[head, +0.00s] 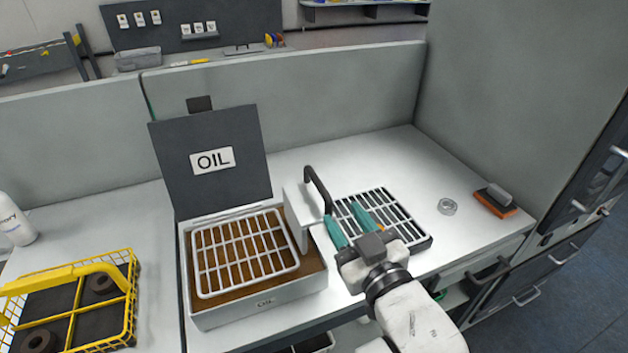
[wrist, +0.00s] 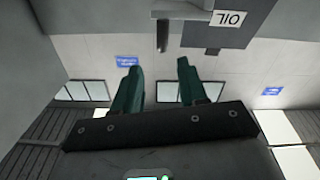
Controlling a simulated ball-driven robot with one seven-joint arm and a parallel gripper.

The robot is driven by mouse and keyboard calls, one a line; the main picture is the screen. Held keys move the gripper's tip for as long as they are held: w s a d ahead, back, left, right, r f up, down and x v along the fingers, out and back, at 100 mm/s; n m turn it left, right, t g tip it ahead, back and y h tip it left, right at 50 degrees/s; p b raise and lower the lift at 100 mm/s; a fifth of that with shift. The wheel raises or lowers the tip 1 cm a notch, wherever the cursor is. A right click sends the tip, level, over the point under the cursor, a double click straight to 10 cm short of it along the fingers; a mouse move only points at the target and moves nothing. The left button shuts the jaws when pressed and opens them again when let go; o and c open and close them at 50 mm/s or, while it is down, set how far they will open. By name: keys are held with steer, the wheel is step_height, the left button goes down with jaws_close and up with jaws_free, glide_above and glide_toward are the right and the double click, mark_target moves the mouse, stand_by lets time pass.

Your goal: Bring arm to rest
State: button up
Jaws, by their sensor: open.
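My gripper (head: 345,225) is open, with two teal fingers apart and nothing visible between them. In the head view it is in front of the dark drain tray with a white grid (head: 410,228) and hides part of it. It is to the right of the oil box (head: 258,306).
The OIL lid panel (head: 210,185) stands upright behind the box. A white plate with a black handle (head: 318,185) stands beside the box. A yellow basket (head: 125,300) holds dark rings at left.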

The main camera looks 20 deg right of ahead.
steer(key=s+d+f+m+g+h, duration=0.15)
steer(key=s+f+g, duration=0.25)
steer(key=f, duration=0.4)
steer(key=s+d+f+g+y, duration=0.1)
steer(key=s+d+f+g, duration=0.25)
steer(key=f, duration=0.45)
steer(key=s+d+f+g, duration=0.1)
steer(key=s+f+g, duration=0.3)
steer(key=s, duration=0.5)
steer(key=s+d+f+m+g, duration=0.1)
steer(key=s+f+g, duration=0.4)
steer(key=s, duration=0.5)
step_height(320, 180, down, 2)
steer(key=shift+d+f, duration=0.1)
steer(key=shift+d, duration=0.05)
